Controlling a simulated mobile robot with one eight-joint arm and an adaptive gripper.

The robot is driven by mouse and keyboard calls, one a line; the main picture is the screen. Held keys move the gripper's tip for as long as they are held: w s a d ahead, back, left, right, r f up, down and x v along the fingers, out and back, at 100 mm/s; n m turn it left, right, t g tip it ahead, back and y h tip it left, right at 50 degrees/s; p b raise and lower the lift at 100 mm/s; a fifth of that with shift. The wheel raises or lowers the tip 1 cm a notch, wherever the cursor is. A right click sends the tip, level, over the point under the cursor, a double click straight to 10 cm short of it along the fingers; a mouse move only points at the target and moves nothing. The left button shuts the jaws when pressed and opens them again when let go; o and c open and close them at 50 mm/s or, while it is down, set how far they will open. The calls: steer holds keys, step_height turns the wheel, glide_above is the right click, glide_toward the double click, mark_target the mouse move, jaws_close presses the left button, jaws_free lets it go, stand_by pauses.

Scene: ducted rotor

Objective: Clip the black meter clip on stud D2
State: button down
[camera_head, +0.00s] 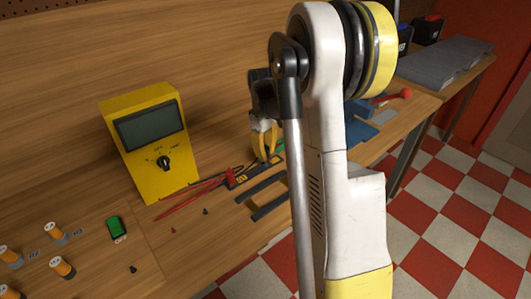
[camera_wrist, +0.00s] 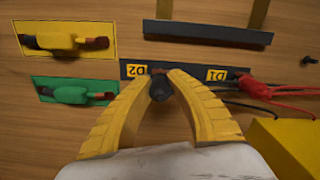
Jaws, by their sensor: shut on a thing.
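My gripper (camera_wrist: 160,79) has yellow fingers shut on the black meter clip (camera_wrist: 159,90), of which only a dark rounded part shows between the fingertips. It is right beside the dark strip at the yellow D2 label (camera_wrist: 137,70). Stud D2 itself is hidden, so I cannot tell if the clip touches it. A red clip (camera_wrist: 257,88) sits by the D1 label (camera_wrist: 217,75), with red leads and a black lead trailing right. In the head view my gripper (camera_head: 264,145) is partly behind my arm, over the strip.
The yellow meter (camera_head: 158,142) stands left of the strip. A yellow clip (camera_wrist: 60,41) and a green clip (camera_wrist: 75,94) lie on coloured plates left of D2. A dark bar (camera_wrist: 205,34) lies beyond the strip. Orange-banded posts (camera_head: 62,267) stand at lower left.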

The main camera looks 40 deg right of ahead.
steer(key=shift+f+b, duration=0.7)
steer(key=shift+f, duration=0.35)
steer(key=c, duration=1.3)
jaws_free()
steer(key=r, duration=1.2)
steer(key=shift+w+a, duration=0.1)
steer(key=shift+w, duration=0.1)
